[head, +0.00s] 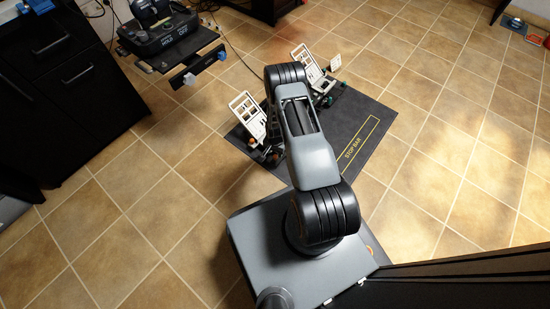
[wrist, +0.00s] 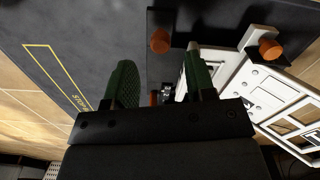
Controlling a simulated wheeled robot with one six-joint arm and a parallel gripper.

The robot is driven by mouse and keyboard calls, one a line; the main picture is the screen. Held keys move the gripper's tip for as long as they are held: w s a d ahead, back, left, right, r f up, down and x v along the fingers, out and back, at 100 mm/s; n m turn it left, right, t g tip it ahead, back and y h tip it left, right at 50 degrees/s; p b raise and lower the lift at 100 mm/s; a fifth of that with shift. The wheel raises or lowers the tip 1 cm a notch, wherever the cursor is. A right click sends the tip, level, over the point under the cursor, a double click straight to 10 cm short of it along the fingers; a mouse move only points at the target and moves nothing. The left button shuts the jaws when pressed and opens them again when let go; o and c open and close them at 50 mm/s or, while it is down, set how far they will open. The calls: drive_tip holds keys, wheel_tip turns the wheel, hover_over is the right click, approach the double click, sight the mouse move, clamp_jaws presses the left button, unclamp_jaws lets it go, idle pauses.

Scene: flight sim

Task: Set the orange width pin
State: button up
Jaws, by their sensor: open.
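My gripper (wrist: 160,62) shows in the wrist view with two green-padded fingers apart and nothing held between them. An orange knob (wrist: 160,41) appears just beyond the fingertips, against dark pedal hardware. A second orange knob (wrist: 270,49) sits to the right beside a white bracket. A small orange part (wrist: 153,98) shows low between the fingers. I cannot tell which of these is the width pin. In the head view my arm hides the gripper. The pedal unit there has two white slotted pedals, the left one (head: 248,114) and the right one (head: 308,66).
A dark mat (head: 378,120) with a yellow-outlined "STOP BAR" box lies under the pedals. A black control console (head: 160,35) stands at upper left, beside a dark cabinet (head: 60,85). Tiled floor is open at right. A black panel (head: 470,280) edges the lower right.

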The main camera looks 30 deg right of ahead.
sight(275, 156)
drive_tip(key=shift+f+b, duration=0.7)
drive_tip(key=shift+f, duration=1.5)
clamp_jaws()
